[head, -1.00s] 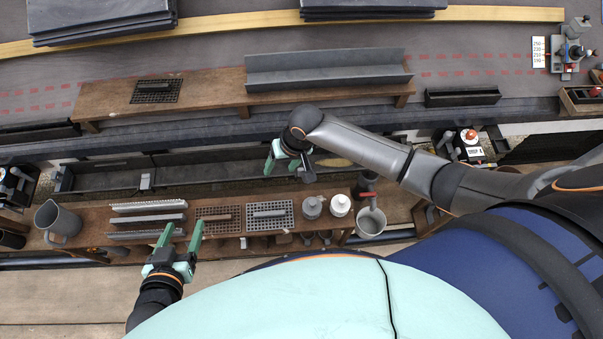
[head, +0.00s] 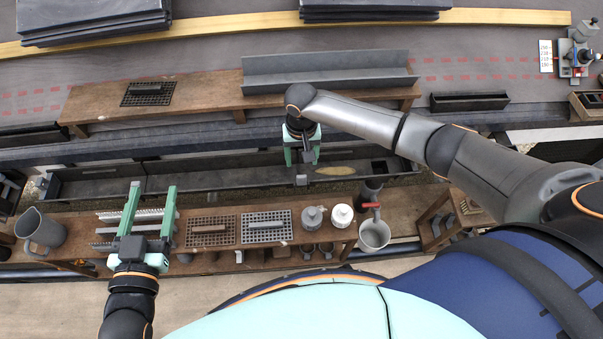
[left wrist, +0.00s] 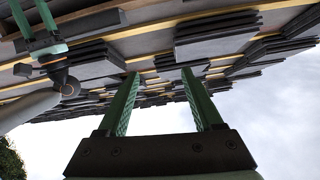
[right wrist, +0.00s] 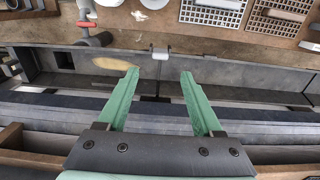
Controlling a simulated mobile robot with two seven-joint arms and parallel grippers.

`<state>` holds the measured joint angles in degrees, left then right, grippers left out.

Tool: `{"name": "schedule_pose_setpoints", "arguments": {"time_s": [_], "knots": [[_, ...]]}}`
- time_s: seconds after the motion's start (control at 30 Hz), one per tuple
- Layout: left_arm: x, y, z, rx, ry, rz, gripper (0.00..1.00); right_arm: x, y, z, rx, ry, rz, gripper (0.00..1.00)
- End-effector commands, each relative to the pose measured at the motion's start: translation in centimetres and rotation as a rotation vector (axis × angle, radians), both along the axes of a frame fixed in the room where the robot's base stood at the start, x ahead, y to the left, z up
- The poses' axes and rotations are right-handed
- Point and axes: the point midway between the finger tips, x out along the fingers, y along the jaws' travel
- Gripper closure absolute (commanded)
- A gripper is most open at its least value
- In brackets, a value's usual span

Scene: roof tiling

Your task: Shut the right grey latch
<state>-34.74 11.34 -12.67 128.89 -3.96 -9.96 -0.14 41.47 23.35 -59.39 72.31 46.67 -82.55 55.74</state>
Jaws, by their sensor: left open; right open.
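The right grey latch (head: 301,180) is a small light grey block on the near rim of the dark gutter (head: 225,177). My right gripper (head: 303,160) is open and empty over the gutter, pointing down by the latch. In the right wrist view the latch shows between and beyond the open fingertips (right wrist: 160,73), with no visible contact. Whether it is shut is unclear. My left gripper (head: 153,187) is open and empty above the bench's left part.
A pale oval patch (right wrist: 115,63) lies in the gutter. A far bench (head: 210,95) carries a grey trough (head: 330,70).

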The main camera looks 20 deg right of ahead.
Motion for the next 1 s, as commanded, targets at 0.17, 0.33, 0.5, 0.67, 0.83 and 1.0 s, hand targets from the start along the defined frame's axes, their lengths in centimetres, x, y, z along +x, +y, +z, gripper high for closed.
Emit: {"name": "schedule_pose_setpoints", "arguments": {"time_s": [0.17, 0.33, 0.5, 0.67, 0.83, 1.0], "knots": [[0.5, -0.2, 3.9, -0.001, -0.166, -0.018, 0.32, 0.0, 0.0, -1.9, 0.0, 0.001, 0.001, 0.32], [0.3, -0.4, 7.6, -0.002, -0.319, -0.038, 0.32, 0.0, 0.1, -3.4, 0.0, 0.001, 0.001, 0.32], [-0.5, -0.7, 11.2, -0.002, -0.475, -0.06, 0.32, 0.0, 0.1, -4.8, 0.0, 0.001, 0.001, 0.32], [-1.7, -1.0, 14.5, -0.003, -0.621, -0.085, 0.32, 0.0, 0.1, -6.1, 0.001, 0.0, 0.0, 0.32], [-3.3, -1.3, 17.3, -0.003, -0.754, -0.11, 0.32, 0.0, 0.1, -7.2, 0.001, 0.0, 0.001, 0.32], [-4.4, -1.5, 19.0, -0.004, -0.837, -0.127, 0.32, 0.0, 0.1, -7.9, 0.001, 0.0, 0.001, 0.32]]}}
